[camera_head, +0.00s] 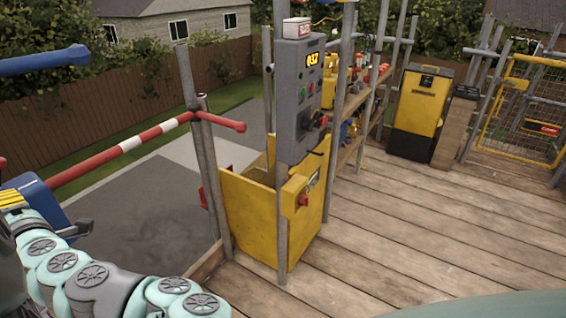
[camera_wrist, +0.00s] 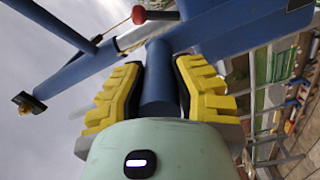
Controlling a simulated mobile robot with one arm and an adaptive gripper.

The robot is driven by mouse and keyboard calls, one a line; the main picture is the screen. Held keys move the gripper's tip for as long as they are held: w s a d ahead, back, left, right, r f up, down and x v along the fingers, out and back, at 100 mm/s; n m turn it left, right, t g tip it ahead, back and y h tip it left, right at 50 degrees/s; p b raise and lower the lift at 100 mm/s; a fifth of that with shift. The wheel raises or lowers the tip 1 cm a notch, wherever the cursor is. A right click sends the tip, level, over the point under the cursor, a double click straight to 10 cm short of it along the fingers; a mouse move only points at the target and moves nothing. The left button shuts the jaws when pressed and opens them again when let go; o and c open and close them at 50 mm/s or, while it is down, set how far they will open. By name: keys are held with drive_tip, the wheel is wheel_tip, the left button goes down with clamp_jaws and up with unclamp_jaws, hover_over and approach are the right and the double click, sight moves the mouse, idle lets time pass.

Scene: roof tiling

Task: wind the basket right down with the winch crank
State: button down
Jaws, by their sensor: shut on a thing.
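In the wrist view, my gripper (camera_wrist: 158,88) has its two yellow ribbed fingers closed on a dark blue cylindrical bar (camera_wrist: 159,75), which looks like the winch crank's handle. Blue beams (camera_wrist: 225,32) of the winch run across behind it, and a small red ball knob (camera_wrist: 139,14) hangs on a thin line. In the head view, only part of the gripper, with yellow pads (camera_head: 14,198), shows at the left edge beside a blue housing (camera_head: 42,203). The handle is hidden there. I cannot make out the basket for certain in either view.
A red-white striped bar (camera_head: 130,143) crosses the open roof edge at left. A yellow-black cabinet (camera_head: 418,110) and shelves stand behind. The plank deck (camera_head: 410,215) at right is clear.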

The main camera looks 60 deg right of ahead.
drive_tip(key=shift+a, duration=0.1)
drive_tip(key=c, duration=1)
unclamp_jaws()
drive_tip(key=shift+a, duration=0.1)
drive_tip(key=o, duration=0.3)
drive_tip(key=shift+d, duration=0.2)
drive_tip(key=shift+s+d, duration=0.15)
drive_tip(key=shift+s, duration=3.55)
